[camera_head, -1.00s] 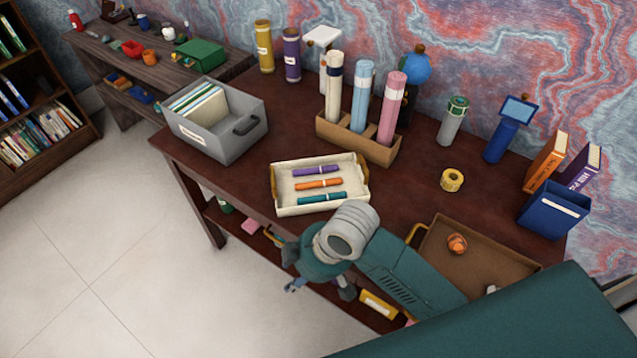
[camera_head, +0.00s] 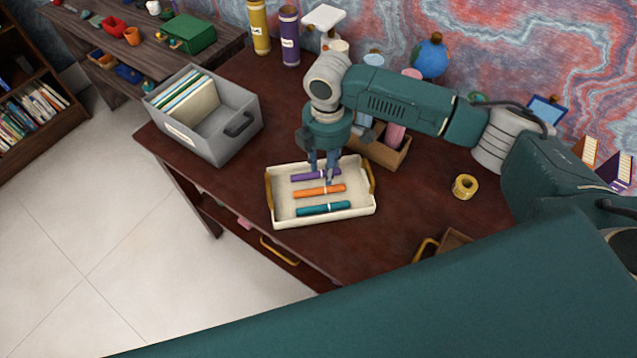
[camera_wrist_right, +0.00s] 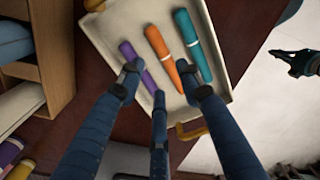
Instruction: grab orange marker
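The orange marker (camera_head: 320,191) lies in a cream tray (camera_head: 355,205) between a purple marker (camera_head: 302,177) and a teal marker (camera_head: 323,209). My right gripper (camera_head: 325,170) points down over the tray's back part, near the purple marker. In the right wrist view its fingers (camera_wrist_right: 159,82) are spread and empty. The orange marker (camera_wrist_right: 160,46) lies beyond them, its near end between two fingertips. The fingers appear apart from it. A dark gripper, apparently my left one (camera_wrist_right: 297,62), shows at the right edge of the wrist view over the floor; its opening is unclear.
A grey file box (camera_head: 205,140) stands left of the tray. A brown holder (camera_head: 385,152) with upright rolls stands behind it, partly hidden by my right arm. A yellow tape roll (camera_head: 465,187) lies to the right.

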